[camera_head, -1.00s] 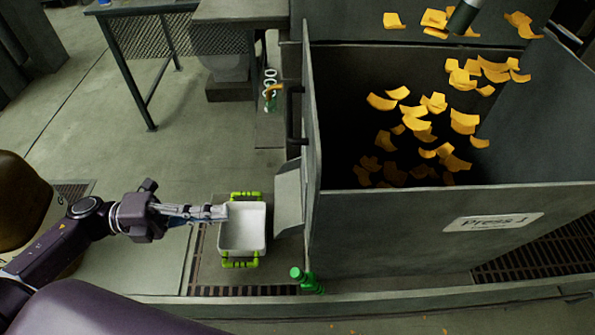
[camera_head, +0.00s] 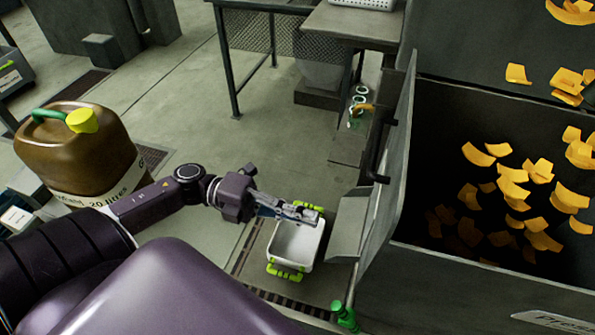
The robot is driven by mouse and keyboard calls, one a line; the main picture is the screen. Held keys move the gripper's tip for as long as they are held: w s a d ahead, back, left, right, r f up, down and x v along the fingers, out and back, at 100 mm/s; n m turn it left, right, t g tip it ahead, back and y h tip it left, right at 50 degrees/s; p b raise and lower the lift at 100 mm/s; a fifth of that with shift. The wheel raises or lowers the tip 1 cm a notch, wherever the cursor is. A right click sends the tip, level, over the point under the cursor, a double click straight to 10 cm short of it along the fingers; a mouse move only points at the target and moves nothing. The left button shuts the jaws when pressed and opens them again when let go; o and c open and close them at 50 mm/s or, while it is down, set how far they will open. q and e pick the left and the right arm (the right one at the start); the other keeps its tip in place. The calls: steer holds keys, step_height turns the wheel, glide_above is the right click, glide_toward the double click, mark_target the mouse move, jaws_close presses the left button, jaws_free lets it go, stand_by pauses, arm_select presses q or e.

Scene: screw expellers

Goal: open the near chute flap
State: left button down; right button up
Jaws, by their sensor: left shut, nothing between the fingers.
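A grey sloped metal chute piece (camera_head: 348,228) juts from the left side of the press hopper (camera_head: 408,285); whether it is the flap itself or a fixed lip, I cannot tell. A dark bar handle (camera_head: 376,155) is on the hopper's left wall above it. My left gripper (camera_head: 312,213) is shut and empty, pointing right, over the far part of a white tub with green handles (camera_head: 292,245). Its tips appear a little left of the chute piece; the exact gap is unclear. My right gripper is out of view.
A green-topped fitting (camera_head: 343,316) stands by the hopper's near corner. A brown 20-litre canister (camera_head: 75,150) stands at left. Orange curved pieces (camera_head: 510,185) hang or lie in the hopper. A mesh-sided table (camera_head: 258,38) stands behind; open floor lies between.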

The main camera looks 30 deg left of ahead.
mark_target(367, 233)
arm_select(q)
steer(key=x, duration=0.8)
steer(key=shift+w+d, duration=0.2)
steer(key=shift+d, duration=0.4)
steer(key=shift+w, duration=0.1)
